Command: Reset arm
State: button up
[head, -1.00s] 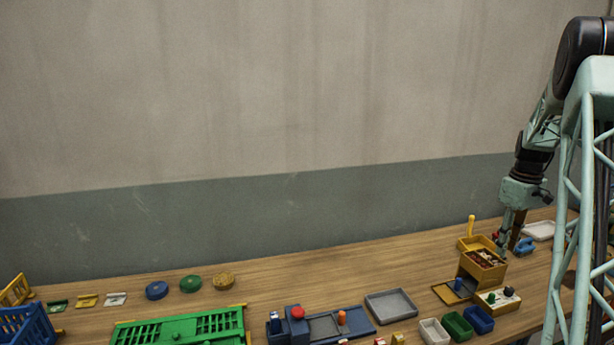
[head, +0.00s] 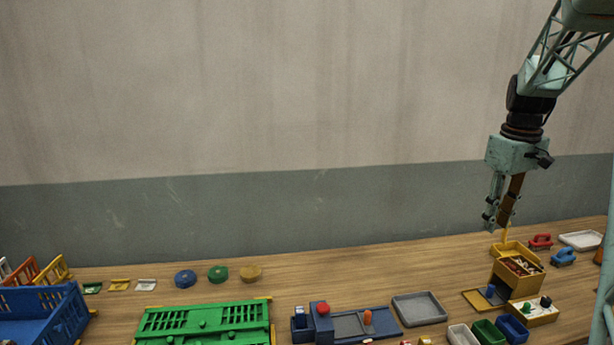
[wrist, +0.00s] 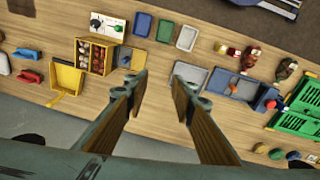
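My gripper (head: 498,222) hangs in the air at the right of the head view, pointing down, above the table's back edge. In the wrist view my gripper (wrist: 158,84) shows its two brown-padded fingers apart, with only bare tabletop seen between them. It is open and empty. Well below it stands a yellow box (head: 517,286) holding small pieces in compartments. The box also shows left of the fingers in the wrist view (wrist: 82,58).
The wooden table (head: 370,268) holds a green slatted crate (head: 205,322), a blue station with a red knob (head: 345,324), a grey tray (head: 419,309) and small bins (head: 487,332). Red (head: 540,241) and blue (head: 563,256) handled objects lie at the right. Space around my gripper is clear.

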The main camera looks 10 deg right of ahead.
jog(key=s+a+r+b, duration=0.1)
jog(key=s+a+r, duration=0.25)
jog(key=a, duration=0.45)
jog(key=s+a+r+t, duration=0.1)
jog(key=s+a+r, duration=0.1)
jog(key=s+a, duration=0.5)
jog(key=s+a+r+b, duration=0.1)
jog(key=s+a+r, duration=0.1)
jog(key=a, duration=0.8)
jog(key=s+a+f+t+b, duration=0.1)
jog(key=s+a+f, duration=0.1)
jog(key=s+a, duration=0.6)
jog(key=s+a+f+m+t+b, duration=0.1)
jog(key=s+a+f, duration=0.2)
jog(key=s+a, duration=0.5)
jog(key=shift+s+a+f+m+y+b, duration=0.25)
jog(key=shift+s+m+y+b, duration=0.1)
jog(key=shift+s, duration=3.9)
notch_tip(320, 180, down, 13)
jog(key=b, duration=1.3)
jog(key=shift+d, duration=0.1)
